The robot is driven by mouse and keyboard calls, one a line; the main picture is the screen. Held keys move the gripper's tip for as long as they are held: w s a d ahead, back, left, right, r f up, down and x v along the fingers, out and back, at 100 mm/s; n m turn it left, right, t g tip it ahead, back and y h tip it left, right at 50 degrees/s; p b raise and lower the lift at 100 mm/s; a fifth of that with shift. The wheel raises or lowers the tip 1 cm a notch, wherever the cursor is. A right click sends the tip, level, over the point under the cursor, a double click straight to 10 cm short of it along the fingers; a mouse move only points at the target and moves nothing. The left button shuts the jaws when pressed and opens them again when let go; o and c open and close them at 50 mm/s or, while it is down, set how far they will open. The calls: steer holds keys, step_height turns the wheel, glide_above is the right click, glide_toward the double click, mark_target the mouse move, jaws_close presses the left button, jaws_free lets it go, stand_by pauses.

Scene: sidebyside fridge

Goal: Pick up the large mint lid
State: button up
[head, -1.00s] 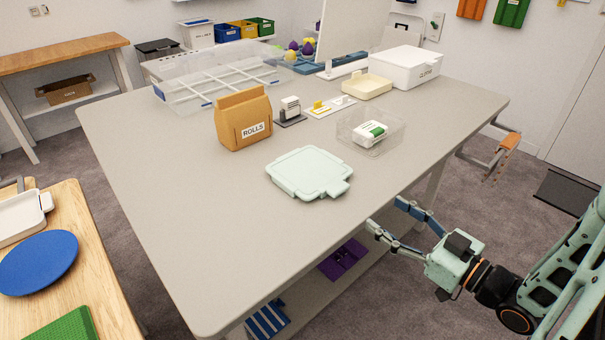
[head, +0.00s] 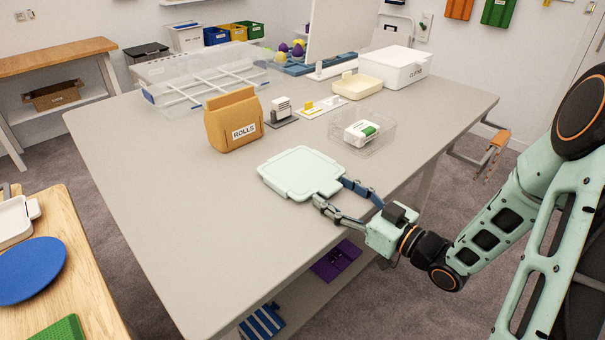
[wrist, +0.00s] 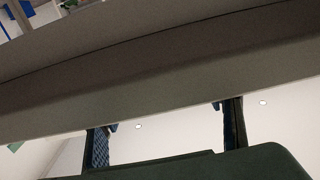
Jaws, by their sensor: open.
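The large mint lid (head: 298,171) lies flat on the grey table in the head view, with a tab on its near right side. My gripper (head: 331,192) is open and empty, reaching in from the right at the table's near edge. Its two fingertips are at the tab side of the lid, one on either side of the tab as seen from the head. I cannot tell whether they touch it or how their height compares. In the wrist view both fingers (wrist: 166,130) show spread apart; the lid cannot be made out there.
The grey table (head: 200,240) is clear in front and left of the lid. A brown ROLLS bag (head: 235,120) stands behind it. A clear tray (head: 375,142) with a white and green box is to the right. The table edge runs close under my gripper.

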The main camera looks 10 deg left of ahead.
steer(key=shift+w+a, duration=0.15)
steer(key=shift+a, duration=0.05)
steer(key=c, duration=1.3)
steer(key=shift+o, duration=0.2)
steer(key=shift+r, duration=0.15)
steer(key=shift+r, duration=0.2)
steer(key=r, duration=0.1)
steer(key=r+p, duration=0.1)
steer(key=r, duration=0.1)
steer(key=shift+s+d+r+p, duration=0.2)
steer(key=shift+s+r+p, duration=0.1)
steer(key=s+d+r+p, duration=0.5)
steer(key=s+r+p, duration=0.3)
steer(key=p, duration=1.1)
steer(key=s, duration=0.4)
steer(key=shift+d+r+p, duration=0.2)
steer(key=shift+r+p, duration=0.15)
steer(key=shift+r, duration=0.05)
